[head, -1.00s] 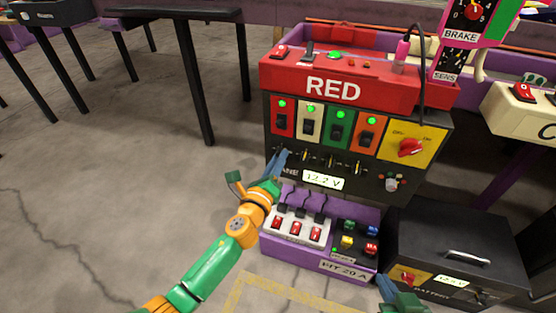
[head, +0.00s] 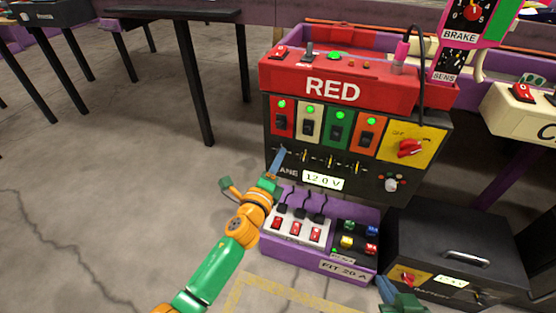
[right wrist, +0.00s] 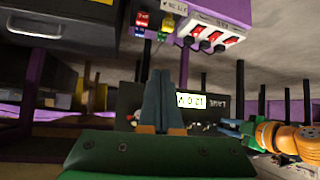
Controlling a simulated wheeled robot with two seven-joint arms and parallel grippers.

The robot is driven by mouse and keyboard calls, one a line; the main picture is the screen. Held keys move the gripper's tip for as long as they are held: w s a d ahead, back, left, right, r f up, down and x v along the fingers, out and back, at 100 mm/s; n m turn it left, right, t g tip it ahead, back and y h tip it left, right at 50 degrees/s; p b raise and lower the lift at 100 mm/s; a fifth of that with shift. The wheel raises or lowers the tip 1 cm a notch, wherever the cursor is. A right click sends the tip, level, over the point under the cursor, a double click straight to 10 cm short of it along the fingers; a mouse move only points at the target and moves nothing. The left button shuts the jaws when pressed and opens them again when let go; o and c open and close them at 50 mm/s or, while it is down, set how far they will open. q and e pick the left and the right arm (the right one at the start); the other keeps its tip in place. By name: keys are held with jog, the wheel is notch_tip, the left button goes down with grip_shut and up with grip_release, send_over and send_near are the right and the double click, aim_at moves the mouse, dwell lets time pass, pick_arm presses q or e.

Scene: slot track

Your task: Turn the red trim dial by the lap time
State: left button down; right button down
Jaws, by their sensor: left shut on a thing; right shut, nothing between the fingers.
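My left gripper (head: 281,152) is at the left end of a row of small dials on the black panel of the RED station, below the red switch (head: 283,123). It is shut on the red trim dial, which its fingers hide. Three neighbouring dials show to its right, the nearest one (head: 304,156) pointing upright. The display (head: 323,180) just below the row reads 12.0 V; I see no lap time. My right gripper (head: 384,284) is low at the front, by the battery box. In the right wrist view its fingers (right wrist: 162,75) are together and empty.
A large red rotary switch (head: 409,148) sits on a yellow plate at the right. A purple tray (head: 283,246) with plugs and red switches is below my left gripper. The dark battery box (head: 450,238) stands beside it. The floor at the left is clear.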

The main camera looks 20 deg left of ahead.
pick_arm(q)
jog(key=shift+n, duration=1.9)
pick_arm(e)
jog(key=shift+s+d+f+g+h, duration=0.15)
jog(key=shift+s+f+g, duration=0.3)
jog(key=shift+s+f, duration=0.15)
jog(key=shift+s+d+f+g+h, duration=0.15)
jog(key=shift+s+f+g, duration=0.3)
jog(key=shift+s, duration=0.15)
pick_arm(q)
jog(key=c, duration=0.7)
grip_release()
pick_arm(e)
jog(key=shift+w, duration=0.1)
jog(key=shift+r, duration=0.1)
